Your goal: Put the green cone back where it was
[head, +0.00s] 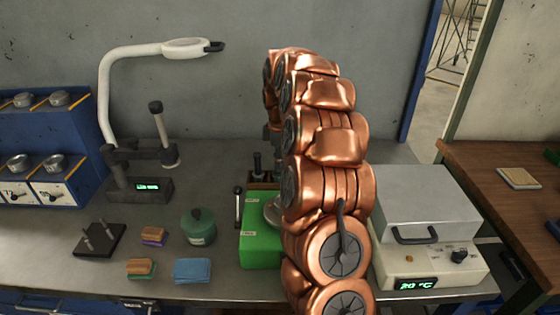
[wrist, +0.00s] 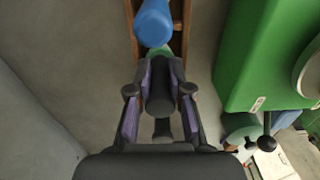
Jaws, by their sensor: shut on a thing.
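My gripper (wrist: 161,68) shows in the wrist view, its two fingers closed around a dark cylindrical piece. A small green part, which I take for the green cone (wrist: 164,51), shows at the fingertips; most of it is hidden. Just beyond it is a blue rounded piece (wrist: 153,24) over a wooden rack (wrist: 178,14). I cannot tell whether the green cone touches the rack. In the head view, the rack (head: 262,178) stands behind the green machine, partly hidden; my copper-coloured arm covers most of that area and the gripper.
The green machine (head: 260,245) stands close to the rack; its side also shows in the wrist view (wrist: 245,60). A furnace (head: 425,215) reading 20 °C is to the right. A green pot (head: 198,228), sponges, a blue cloth (head: 192,271) and a lamp (head: 115,90) are left.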

